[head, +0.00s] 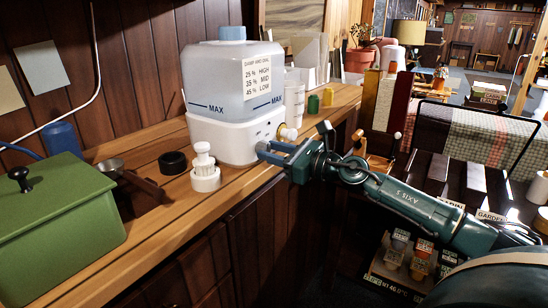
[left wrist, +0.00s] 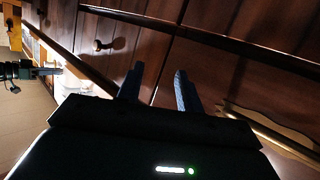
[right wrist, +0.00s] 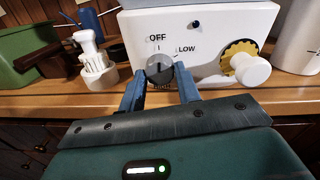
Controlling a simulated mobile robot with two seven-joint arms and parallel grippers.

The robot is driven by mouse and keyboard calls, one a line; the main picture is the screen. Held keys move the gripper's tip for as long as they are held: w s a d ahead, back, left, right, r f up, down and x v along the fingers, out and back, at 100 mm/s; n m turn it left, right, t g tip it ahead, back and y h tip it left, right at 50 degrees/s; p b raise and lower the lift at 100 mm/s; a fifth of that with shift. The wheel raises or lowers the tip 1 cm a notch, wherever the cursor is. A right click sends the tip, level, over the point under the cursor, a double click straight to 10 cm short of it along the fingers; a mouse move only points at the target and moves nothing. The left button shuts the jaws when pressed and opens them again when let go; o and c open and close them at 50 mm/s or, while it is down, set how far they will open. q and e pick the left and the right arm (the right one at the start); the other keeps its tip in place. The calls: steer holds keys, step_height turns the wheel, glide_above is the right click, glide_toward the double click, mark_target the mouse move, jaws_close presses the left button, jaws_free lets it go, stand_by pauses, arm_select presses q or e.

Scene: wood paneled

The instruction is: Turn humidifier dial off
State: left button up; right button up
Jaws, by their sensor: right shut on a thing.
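The white humidifier (head: 222,138) with a translucent blue tank (head: 235,80) stands on the wooden counter. Its front panel (right wrist: 215,35) fills the top of the right wrist view, with OFF and LOW labels. The grey dial (right wrist: 159,68) sits below OFF. Its ridge looks roughly upright, but its exact setting is hard to read. My right gripper (right wrist: 159,86) is shut on the dial, one blue finger on each side; in the head view it reaches the humidifier's front (head: 268,152) and hides the dial. My left gripper (left wrist: 157,82) is open and empty, facing dark wood cabinetry.
A yellow-ringed white knob (right wrist: 244,64) sits right of the dial. A white plunger-like part (head: 204,170), a black ring (head: 174,162) and a green lidded box (head: 60,205) stand left along the counter. Cups (head: 294,98) and small bottles stand right of the humidifier.

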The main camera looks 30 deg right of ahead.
arm_select(q)
steer(key=shift+s+a+r, duration=0.1)
steer(key=shift+s+a, duration=0.05)
steer(key=shift+a, duration=0.05)
arm_select(e)
steer(key=shift+n, duration=0.5)
steer(key=o, duration=1)
steer(key=shift+c, duration=0.2)
arm_select(q)
steer(key=shift+d+b, duration=0.1)
steer(key=shift+b, duration=0.2)
arm_select(e)
steer(key=shift+s, duration=0.1)
arm_select(q)
steer(key=shift+d+f+m+b, duration=0.25)
steer(key=shift+f+m+b, duration=0.05)
steer(key=shift+f+b, duration=0.6)
arm_select(e)
steer(key=v, duration=1.3)
